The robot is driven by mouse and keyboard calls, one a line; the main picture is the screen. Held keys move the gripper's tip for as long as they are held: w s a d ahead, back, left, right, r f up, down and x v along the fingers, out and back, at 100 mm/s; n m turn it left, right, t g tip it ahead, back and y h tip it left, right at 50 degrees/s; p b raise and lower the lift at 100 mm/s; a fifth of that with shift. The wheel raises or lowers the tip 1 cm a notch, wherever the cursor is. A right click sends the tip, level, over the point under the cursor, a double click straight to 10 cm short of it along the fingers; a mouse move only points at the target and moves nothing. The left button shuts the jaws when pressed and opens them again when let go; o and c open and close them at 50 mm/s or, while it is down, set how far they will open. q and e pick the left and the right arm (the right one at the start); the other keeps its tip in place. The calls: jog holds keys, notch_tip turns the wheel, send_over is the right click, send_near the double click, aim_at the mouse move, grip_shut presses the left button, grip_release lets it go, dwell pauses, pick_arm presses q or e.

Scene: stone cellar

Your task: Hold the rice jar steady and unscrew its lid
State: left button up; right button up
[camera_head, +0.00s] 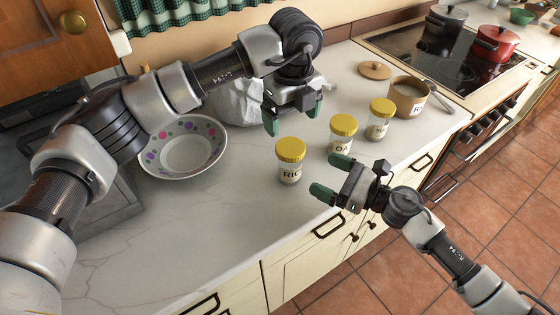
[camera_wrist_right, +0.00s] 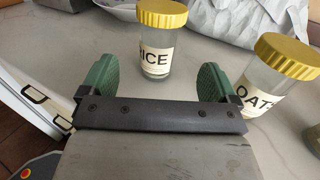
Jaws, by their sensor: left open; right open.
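The rice jar (camera_head: 290,168) is clear glass with a yellow lid (camera_head: 291,149) and a label. It stands upright on the counter with its lid on. My left gripper (camera_head: 294,120) is open and empty, above and behind the rice jar. My right gripper (camera_head: 332,175) is open and empty, to the right of the rice jar with its fingers pointing toward it. In the right wrist view the rice jar (camera_wrist_right: 157,62) shows between and beyond the two green fingertips, which look clear of it.
An oats jar (camera_head: 342,140) and a third yellow-lidded jar (camera_head: 380,118) stand to the right. A brown pot (camera_head: 409,95) is behind them. A dotted bowl (camera_head: 182,147) sits at left, near a crumpled white bag (camera_head: 238,102). The front-left counter (camera_head: 200,225) is clear.

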aim_at(301, 163)
pick_arm(q)
jog(key=shift+w+a+f, duration=0.1)
pick_arm(e)
jog(key=x, duration=0.8)
jog(key=shift+w+a, duration=0.1)
jog(key=shift+a, duration=0.15)
pick_arm(q)
jog(key=shift+d, duration=0.2)
pick_arm(e)
jog(key=shift+w+a, duration=0.1)
jog(key=shift+a, duration=0.15)
pick_arm(q)
jog(key=shift+a, duration=0.1)
pick_arm(e)
jog(key=shift+w+a, duration=0.1)
